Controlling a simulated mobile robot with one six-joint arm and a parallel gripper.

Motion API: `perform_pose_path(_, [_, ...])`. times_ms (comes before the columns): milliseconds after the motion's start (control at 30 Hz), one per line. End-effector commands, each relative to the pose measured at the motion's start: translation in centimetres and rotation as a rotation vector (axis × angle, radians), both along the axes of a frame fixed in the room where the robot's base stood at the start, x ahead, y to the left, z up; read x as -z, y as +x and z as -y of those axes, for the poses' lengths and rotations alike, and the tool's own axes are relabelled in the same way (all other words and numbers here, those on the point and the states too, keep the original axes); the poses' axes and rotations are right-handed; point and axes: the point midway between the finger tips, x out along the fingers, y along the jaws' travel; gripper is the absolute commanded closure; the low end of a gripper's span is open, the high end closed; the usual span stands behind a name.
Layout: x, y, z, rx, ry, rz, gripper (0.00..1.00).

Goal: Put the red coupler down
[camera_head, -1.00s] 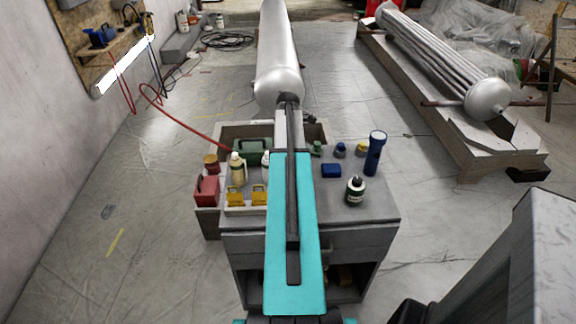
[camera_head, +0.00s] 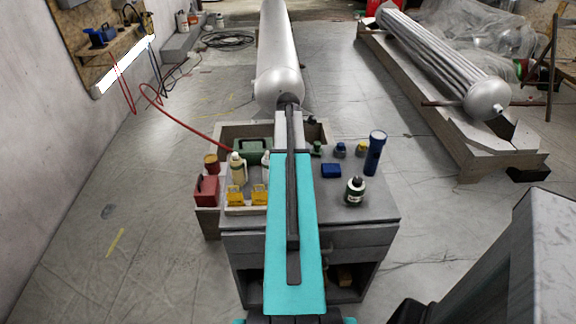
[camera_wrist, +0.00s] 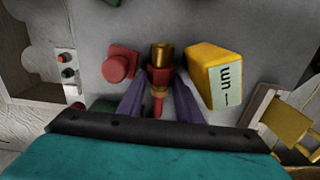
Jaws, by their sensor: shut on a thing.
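In the wrist view, my gripper (camera_wrist: 158,108) is shut on the red coupler (camera_wrist: 160,78), with one dark purple finger on each side. The coupler has a red hex body, a brass end pointing away from me and a brass and red tail between the fingers. It is over a grey surface (camera_wrist: 165,22); I cannot tell whether it touches it. In the head view, my teal arm hides the gripper and the coupler.
A separate red fitting (camera_wrist: 118,65) is close left of the coupler; a yellow labelled block (camera_wrist: 214,74) is close right. On the grey cabinet (camera_head: 378,208) stand a blue flashlight (camera_head: 375,153), a blue box (camera_head: 331,170) and a bottle (camera_head: 355,191). Yellow padlocks (camera_head: 235,197) sit at left.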

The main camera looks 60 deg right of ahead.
Motion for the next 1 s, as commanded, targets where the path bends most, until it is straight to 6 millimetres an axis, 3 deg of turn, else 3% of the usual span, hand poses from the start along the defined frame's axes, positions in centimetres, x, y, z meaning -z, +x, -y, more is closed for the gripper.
perform_pose_path(467, [-1.4, 0.0, 0.0, 0.0, -0.001, 0.001, 0.97])
perform_pose_path(667, [-3.8, 0.1, 0.1, 0.0, -0.002, 0.001, 0.97])
perform_pose_path(1000, [-9.8, 0.1, 0.1, 0.0, -0.002, 0.002, 0.98])
